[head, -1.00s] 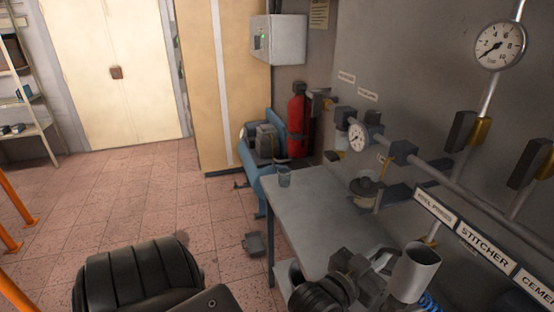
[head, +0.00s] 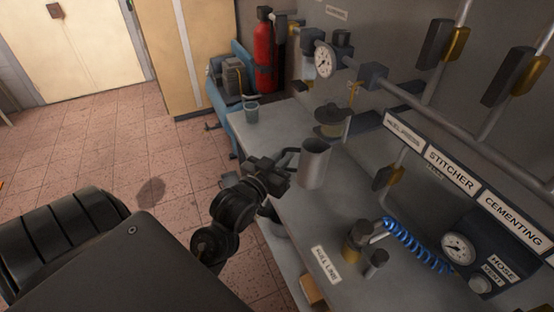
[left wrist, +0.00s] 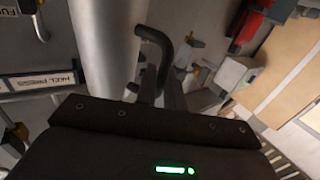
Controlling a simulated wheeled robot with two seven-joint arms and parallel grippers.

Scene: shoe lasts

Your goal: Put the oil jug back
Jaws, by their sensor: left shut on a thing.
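The oil jug is a plain grey metal cylinder (head: 314,163) with a dark side handle. My left gripper (head: 278,170) is shut on its handle, on the jug's left side, and the jug looks about upright. It shows over the near part of the grey bench (head: 285,128); I cannot tell its height above the top. In the left wrist view the jug's wall (left wrist: 95,45) and dark handle (left wrist: 163,45) are close to the gripper; the fingertips are mostly hidden. My right gripper is not in view.
A small cup (head: 251,112) stands at the bench's far end. A spool-like piece (head: 332,122) is near the wall. A blue coiled hose (head: 415,245), a gauge (head: 457,249) and small fittings (head: 358,240) are at right.

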